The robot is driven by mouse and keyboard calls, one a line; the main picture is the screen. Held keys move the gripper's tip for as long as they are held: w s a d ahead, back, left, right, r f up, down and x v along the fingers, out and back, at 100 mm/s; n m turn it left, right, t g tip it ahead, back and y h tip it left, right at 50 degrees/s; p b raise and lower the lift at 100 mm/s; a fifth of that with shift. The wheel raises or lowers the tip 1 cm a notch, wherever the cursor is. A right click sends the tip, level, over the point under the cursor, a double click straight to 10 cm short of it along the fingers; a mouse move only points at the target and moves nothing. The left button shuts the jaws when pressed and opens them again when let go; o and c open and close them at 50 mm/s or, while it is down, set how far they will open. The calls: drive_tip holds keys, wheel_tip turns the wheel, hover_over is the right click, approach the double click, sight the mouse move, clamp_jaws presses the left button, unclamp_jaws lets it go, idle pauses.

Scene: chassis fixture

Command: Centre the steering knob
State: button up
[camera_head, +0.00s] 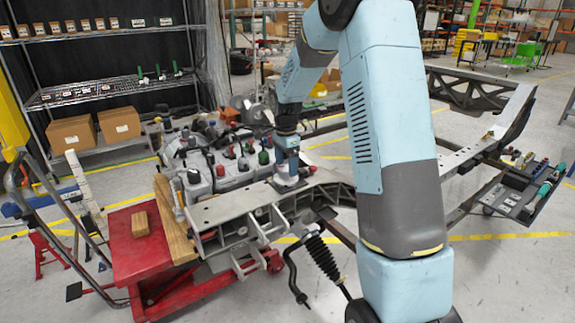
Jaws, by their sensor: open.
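My gripper (290,184) points down at the near end of the grey metal chassis frame (225,208), at its top plate. It is small in this view, and its fingertips are hard to make out. I cannot tell whether it touches the plate. I cannot pick out the steering knob with certainty. Several small red, green and black caps or knobs stand on the grey engine block (228,178), left of my gripper. A black ribbed boot with a bent rod (322,257) hangs below the frame, to the right of my gripper. My forearm hides part of the chassis.
A red lift cart (128,248) with a wooden block (140,224) stands at the left. A side tray (515,188) with tools is at the right. Shelves with cardboard boxes (72,134) stand behind at left. The floor in front is mostly clear.

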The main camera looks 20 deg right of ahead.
drive_tip(key=shift+f, duration=0.3)
